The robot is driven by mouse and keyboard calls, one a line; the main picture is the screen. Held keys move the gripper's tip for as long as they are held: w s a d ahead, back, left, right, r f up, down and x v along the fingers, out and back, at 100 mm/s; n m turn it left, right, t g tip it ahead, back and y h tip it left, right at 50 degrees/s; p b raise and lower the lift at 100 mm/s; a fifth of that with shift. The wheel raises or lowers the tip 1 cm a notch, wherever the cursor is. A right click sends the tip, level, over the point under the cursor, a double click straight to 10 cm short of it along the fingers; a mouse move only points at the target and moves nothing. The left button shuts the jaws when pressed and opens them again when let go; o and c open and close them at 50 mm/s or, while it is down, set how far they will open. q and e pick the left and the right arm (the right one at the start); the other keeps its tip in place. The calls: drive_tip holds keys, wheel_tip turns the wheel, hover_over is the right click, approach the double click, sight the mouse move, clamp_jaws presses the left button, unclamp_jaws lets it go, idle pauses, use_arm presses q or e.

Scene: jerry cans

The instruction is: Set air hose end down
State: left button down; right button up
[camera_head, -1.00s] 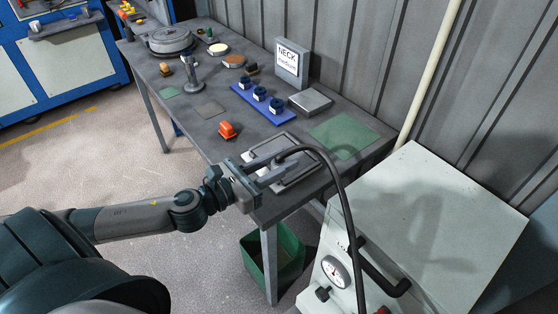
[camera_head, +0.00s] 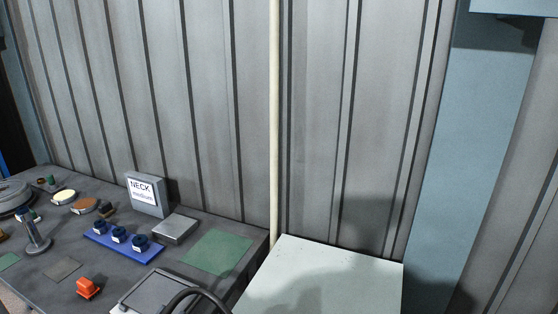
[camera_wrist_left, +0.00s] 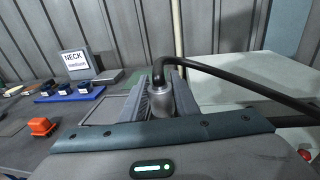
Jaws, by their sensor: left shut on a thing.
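The black air hose (camera_head: 196,293) shows as a short arc at the bottom edge of the head view. In the left wrist view the air hose (camera_wrist_left: 240,78) runs from a grey metal end fitting (camera_wrist_left: 161,98) off to the right. My left gripper (camera_wrist_left: 165,85) is shut on that hose end, with a finger on each side of the fitting. The left gripper is out of the head view. A grey tray (camera_head: 160,290) lies at the table's front right, partly cut off; its rim (camera_wrist_left: 98,122) also shows beside my gripper. My right gripper is in neither view.
The table (camera_head: 130,258) holds a NECK medium sign (camera_head: 146,194), a blue rack (camera_head: 122,244) with dark blue caps, a metal block (camera_head: 174,229), an orange piece (camera_head: 88,288) and a bare green mat (camera_head: 217,251). A white cabinet (camera_head: 320,275) stands right of it. A ribbed wall closes the back.

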use_arm(q)
drive_tip(key=shift+s+d+f+n+t+y+b, duration=0.1)
drive_tip(key=shift+s+d+f+n+y+b, duration=0.3)
drive_tip(key=shift+s+d+n+y, duration=0.25)
drive_tip(key=shift+s+d+f+n+t+y+b, duration=0.1)
drive_tip(key=shift+s+d+f+n+y+b, duration=0.3)
drive_tip(key=shift+s+y, duration=0.45)
drive_tip(key=shift+s+d+f+n+t+y+b, duration=0.1)
drive_tip(key=shift+s+d+f+n+y+b, duration=0.1)
drive_tip(key=shift+s+d+n+y+b, duration=0.4)
drive_tip(key=shift+w, duration=0.1)
